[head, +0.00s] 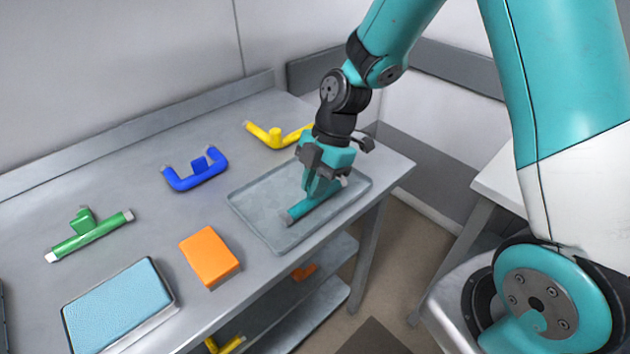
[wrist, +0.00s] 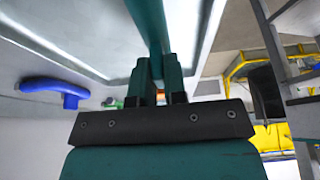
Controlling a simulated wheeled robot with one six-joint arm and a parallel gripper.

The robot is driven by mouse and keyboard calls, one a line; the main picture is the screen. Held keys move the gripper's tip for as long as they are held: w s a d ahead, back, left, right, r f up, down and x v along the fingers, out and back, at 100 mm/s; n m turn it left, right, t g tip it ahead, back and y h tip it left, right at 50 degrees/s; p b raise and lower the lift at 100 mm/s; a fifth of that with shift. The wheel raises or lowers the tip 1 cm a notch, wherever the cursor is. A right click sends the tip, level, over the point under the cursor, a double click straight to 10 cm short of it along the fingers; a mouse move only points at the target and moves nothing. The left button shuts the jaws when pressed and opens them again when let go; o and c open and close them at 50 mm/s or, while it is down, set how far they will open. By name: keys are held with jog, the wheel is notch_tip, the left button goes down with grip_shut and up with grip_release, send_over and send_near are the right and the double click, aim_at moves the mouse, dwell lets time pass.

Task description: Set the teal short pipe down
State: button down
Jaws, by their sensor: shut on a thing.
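The teal short pipe (head: 305,211) has a pale end cap and is at the grey tray in the head view. My gripper (head: 318,190) is shut on it from above. The pipe lies level, low over the tray floor; I cannot tell whether it touches. The grey tray (head: 258,228) sits on the metal bench near its right end. In the wrist view the teal pipe (wrist: 150,25) runs up from between the fingers of my gripper (wrist: 157,75), and the pale tray surface is behind it. The gripped part of the pipe is hidden by the fingers.
On the bench are an orange block (head: 208,256), a blue U-shaped pipe (head: 195,172), a yellow bent pipe (head: 275,137) behind the tray, a green pipe (head: 88,236) and a light-blue pad (head: 118,305). The bench edge lies just right of the tray. Shelves below hold more pieces.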

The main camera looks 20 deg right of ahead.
jog(key=shift+f, duration=0.15)
jog(key=c, duration=1.2)
grip_release()
jog(key=shift+o, duration=0.2)
jog(key=b+v, duration=0.1)
jog(key=v, duration=1.1)
jog(key=s+a+r+m, duration=0.2)
jog(key=s+a+m, duration=0.2)
jog(key=s+m, duration=0.3)
jog(key=s+a+r+m+t, duration=0.1)
jog(key=s+a+r+m, duration=0.2)
jog(key=s, duration=0.9)
jog(key=a+m, duration=0.2)
jog(key=m, duration=0.2)
jog(key=shift+m, duration=0.3)
jog(key=shift+s+r, duration=0.1)
